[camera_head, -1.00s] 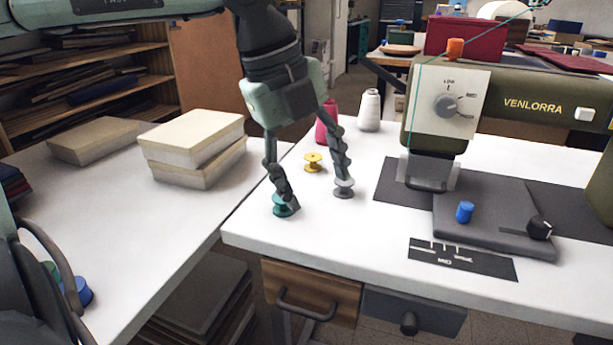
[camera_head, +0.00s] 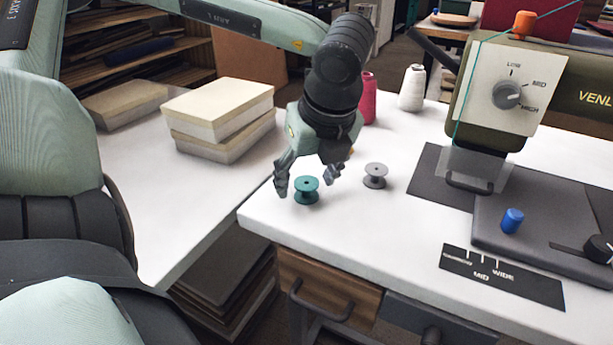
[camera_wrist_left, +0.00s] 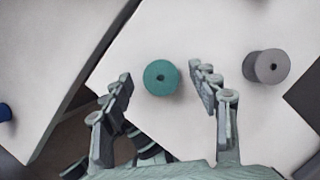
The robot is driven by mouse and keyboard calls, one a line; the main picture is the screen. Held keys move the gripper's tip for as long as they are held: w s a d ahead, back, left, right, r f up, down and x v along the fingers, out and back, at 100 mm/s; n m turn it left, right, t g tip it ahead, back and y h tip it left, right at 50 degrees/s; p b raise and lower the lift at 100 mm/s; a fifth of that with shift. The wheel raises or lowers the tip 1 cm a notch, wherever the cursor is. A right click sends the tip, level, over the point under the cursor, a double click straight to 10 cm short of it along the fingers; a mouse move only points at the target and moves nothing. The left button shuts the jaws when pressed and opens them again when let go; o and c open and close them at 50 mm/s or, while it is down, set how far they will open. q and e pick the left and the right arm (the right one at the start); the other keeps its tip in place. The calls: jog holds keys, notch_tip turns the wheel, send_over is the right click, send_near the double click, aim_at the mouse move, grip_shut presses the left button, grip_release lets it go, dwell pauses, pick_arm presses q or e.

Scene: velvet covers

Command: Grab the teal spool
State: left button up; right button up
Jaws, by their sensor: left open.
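The teal spool (camera_head: 306,190) stands upright on the white sewing table near its front left corner. In the left wrist view the teal spool (camera_wrist_left: 161,78) lies between and a little beyond the two fingertips. My left gripper (camera_head: 307,180) is open and empty, its fingers pointing down on either side of the spool in the head view. I see no finger touching it. It also shows open in the left wrist view (camera_wrist_left: 162,78).
A grey spool (camera_head: 375,175) stands just right of the gripper. A yellow spool is almost hidden behind it. Pink (camera_head: 367,98) and white (camera_head: 411,88) thread cones stand behind. A sewing machine (camera_head: 507,95) is at right; stacked blocks (camera_head: 219,115) are at left.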

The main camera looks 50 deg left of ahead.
pick_arm(q)
jog(key=shift+f, duration=0.15)
jog(key=c, duration=0.9)
